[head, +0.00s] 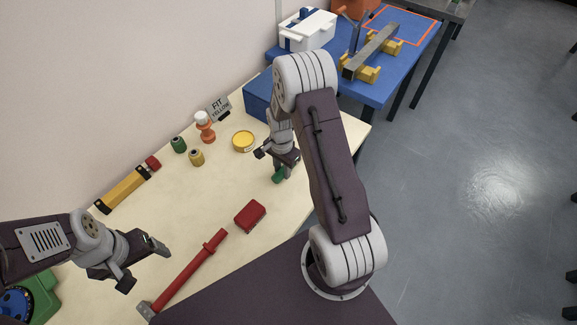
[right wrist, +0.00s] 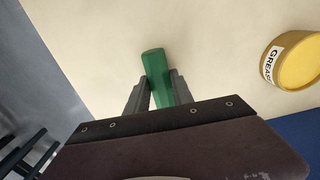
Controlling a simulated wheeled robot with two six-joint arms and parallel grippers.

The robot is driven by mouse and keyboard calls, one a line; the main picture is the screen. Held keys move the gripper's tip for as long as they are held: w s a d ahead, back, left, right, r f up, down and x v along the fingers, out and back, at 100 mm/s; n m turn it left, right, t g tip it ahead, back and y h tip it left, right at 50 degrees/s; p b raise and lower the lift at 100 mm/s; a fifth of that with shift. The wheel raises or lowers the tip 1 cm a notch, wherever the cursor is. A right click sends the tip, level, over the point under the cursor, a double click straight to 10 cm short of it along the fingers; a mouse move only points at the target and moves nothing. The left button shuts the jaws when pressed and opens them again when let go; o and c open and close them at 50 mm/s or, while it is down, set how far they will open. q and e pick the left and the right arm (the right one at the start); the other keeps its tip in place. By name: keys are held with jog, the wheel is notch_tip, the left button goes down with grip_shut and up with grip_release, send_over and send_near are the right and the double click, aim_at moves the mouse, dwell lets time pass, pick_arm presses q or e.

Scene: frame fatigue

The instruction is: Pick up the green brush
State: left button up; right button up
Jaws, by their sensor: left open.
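The green brush (head: 278,176) is at the right part of the cream table, partly hidden by my right gripper (head: 283,169). In the right wrist view the brush (right wrist: 155,68) shows as a plain green block-like handle between the two grey fingers. The fingers lie close against both its sides, and the gripper looks shut on it. No bristles show, and I cannot tell whether it is clear of the table. My left gripper (head: 145,268) is open and empty over the table's near left part.
A red box (head: 250,215) and a long red tool (head: 190,270) lie nearby. A yellow grease tin (head: 243,141), small jars (head: 196,157), an orange-and-white bottle (head: 205,127) and a yellow level-like bar (head: 125,187) stand further back. A blue bench (head: 375,88) is behind.

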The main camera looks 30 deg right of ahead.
grip_shut()
jog(key=shift+r, duration=0.15)
notch_tip(320, 180, up, 4)
jog(key=shift+w+f+p, duration=0.1)
jog(key=shift+p, duration=0.2)
jog(key=s+d+r, duration=0.5)
jog(key=s+r, duration=0.1)
jog(key=s, duration=0.4)
jog(key=shift+s+r+p, duration=0.3)
jog(key=shift+s+r, duration=0.05)
jog(key=shift+r, duration=0.05)
